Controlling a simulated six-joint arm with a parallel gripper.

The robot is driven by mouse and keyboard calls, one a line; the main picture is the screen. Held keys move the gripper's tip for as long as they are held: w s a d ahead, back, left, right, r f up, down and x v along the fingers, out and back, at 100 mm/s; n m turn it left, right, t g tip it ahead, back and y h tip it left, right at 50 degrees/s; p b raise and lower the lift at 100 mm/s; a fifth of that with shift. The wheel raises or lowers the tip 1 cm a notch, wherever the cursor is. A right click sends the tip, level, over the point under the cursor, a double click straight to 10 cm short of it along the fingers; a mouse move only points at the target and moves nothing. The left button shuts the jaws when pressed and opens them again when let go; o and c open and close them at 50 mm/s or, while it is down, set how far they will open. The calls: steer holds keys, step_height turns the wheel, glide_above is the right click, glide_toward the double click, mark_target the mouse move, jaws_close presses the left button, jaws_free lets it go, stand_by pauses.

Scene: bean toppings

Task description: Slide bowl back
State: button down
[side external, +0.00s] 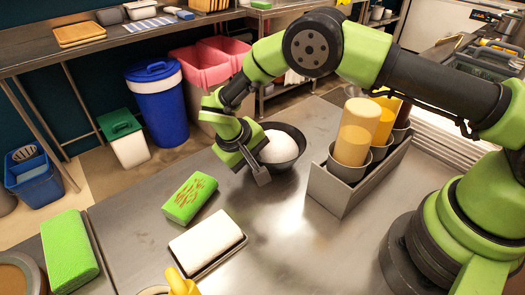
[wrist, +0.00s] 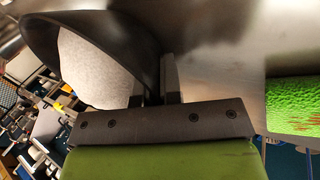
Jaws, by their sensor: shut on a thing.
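A dark bowl (side external: 296,134) with a smooth white mass (side external: 276,148) in it stands on the metal table. My gripper (side external: 262,172) is at the bowl's near left side. In the wrist view the bowl (wrist: 140,42) fills the upper left, with the white contents (wrist: 90,68) inside. My gripper's fingers (wrist: 160,88) are shut on the bowl's rim there. The underside of the bowl is hidden in the side view, so I cannot tell whether it rests on the table or is slightly raised.
A grey holder (side external: 326,188) with several topping containers stands right of the bowl. A green sponge with red marks (side external: 190,197) lies to the left, also in the wrist view (wrist: 292,100). A white block on a dark tray (side external: 207,262) and another green sponge (side external: 68,250) lie nearer. The table (side external: 275,235) is clear in the middle.

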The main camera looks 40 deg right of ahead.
steer(key=shift+s+a, duration=0.25)
steer(key=shift+a, duration=1)
steer(key=shift+s+a, duration=0.2)
steer(key=shift+a, duration=1)
steer(key=c, duration=1.2)
jaws_free()
steer(key=v, duration=0.9)
steer(key=shift+a+r, duration=0.15)
steer(key=shift+r, duration=0.25)
